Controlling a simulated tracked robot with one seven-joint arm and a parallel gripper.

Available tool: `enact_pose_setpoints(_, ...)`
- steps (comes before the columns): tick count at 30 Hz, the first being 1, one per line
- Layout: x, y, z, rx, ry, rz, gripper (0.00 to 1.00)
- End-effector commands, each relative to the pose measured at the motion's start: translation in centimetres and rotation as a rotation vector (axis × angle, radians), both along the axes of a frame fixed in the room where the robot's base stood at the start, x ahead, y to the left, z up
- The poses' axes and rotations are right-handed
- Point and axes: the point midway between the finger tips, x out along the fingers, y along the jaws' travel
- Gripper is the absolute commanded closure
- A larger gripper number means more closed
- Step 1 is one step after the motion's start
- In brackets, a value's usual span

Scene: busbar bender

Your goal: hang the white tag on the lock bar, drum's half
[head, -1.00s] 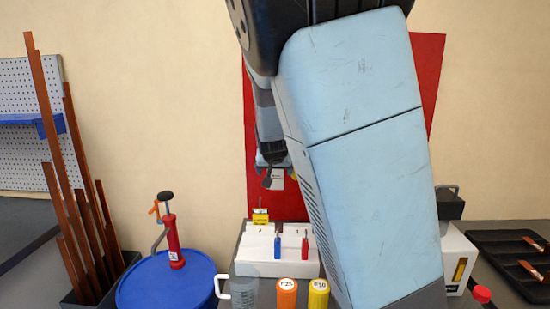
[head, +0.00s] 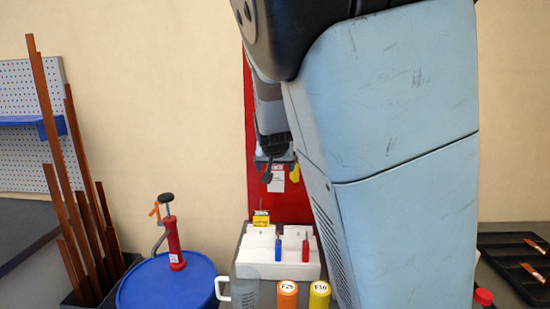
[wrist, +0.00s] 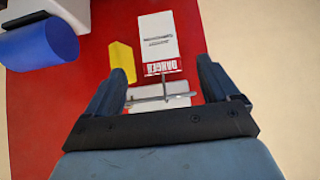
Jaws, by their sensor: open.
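The white tag (wrist: 158,35) with a red DANGER band shows ahead of my gripper (wrist: 161,74) in the wrist view, lettering upside down. In the head view the tag (head: 277,182) is upright below my gripper. A thin grey bar (wrist: 145,99) with a short cross-piece lies across the space between my fingers, close to the tag's red end. Whether the tag hangs on this bar I cannot tell. A yellow tag (wrist: 122,61) is beside the white one. My fingers are open, apart from the tag on both sides. My forearm hides much of the head view.
A red board (head: 260,130) is behind. A blue cylinder (wrist: 38,43) juts in at the wrist view's left. Below stand a white tray (head: 255,268), orange (head: 287,298) and yellow (head: 319,299) containers. A blue drum lid (head: 165,287) with a red pump (head: 172,240) is left.

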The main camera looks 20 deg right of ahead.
Motion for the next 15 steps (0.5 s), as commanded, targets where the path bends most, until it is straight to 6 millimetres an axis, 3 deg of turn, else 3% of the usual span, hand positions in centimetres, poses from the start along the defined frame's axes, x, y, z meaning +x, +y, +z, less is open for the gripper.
enact_pose_setpoints(15, -2.6, 0.8, 2.5, 0.0, -0.001, 0.001, 0.12)
